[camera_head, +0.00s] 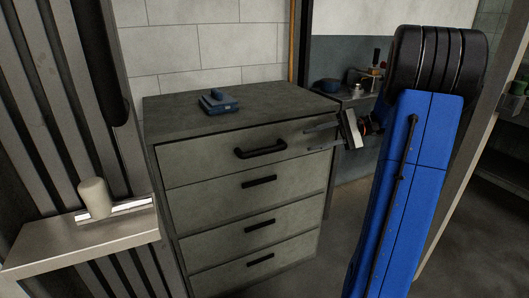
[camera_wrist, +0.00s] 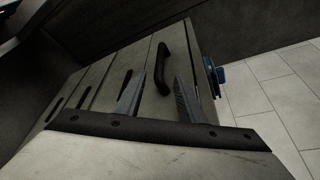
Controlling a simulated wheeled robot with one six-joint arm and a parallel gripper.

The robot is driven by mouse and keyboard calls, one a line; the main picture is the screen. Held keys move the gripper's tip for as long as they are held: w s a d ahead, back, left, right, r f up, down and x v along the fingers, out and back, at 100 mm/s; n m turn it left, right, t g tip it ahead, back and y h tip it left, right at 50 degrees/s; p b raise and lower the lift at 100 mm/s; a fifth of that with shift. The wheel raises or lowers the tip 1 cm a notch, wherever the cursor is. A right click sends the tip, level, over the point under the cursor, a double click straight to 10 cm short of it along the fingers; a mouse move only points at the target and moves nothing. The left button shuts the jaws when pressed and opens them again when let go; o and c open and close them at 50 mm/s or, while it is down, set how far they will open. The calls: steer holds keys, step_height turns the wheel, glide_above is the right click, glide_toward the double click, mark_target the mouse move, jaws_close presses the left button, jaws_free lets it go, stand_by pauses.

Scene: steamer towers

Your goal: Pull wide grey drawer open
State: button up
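The grey cabinet has several wide drawers, all shut. The top drawer (camera_head: 215,163) carries a black bar handle (camera_head: 260,149) that stands out from its front. The handle also shows in the wrist view (camera_wrist: 162,70), where it appears between the two fingers, farther from the camera. My gripper (camera_head: 310,138) is open and empty, in front of the right end of the top drawer. Its fingers point left, and in the head view a gap separates them from the handle. The fingers also show in the wrist view (camera_wrist: 157,78).
A small blue object (camera_head: 218,101) lies on the cabinet top (camera_head: 270,105). At left, a ledge (camera_head: 85,237) holds a pale cup-like object (camera_head: 95,198). A back shelf with small items stands at right. The floor right of the cabinet looks clear.

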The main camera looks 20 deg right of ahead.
mark_target(272, 149)
steer(key=x, duration=1.7)
steer(key=shift+w+a, duration=0.1)
steer(key=shift+a, duration=0.05)
jaws_close()
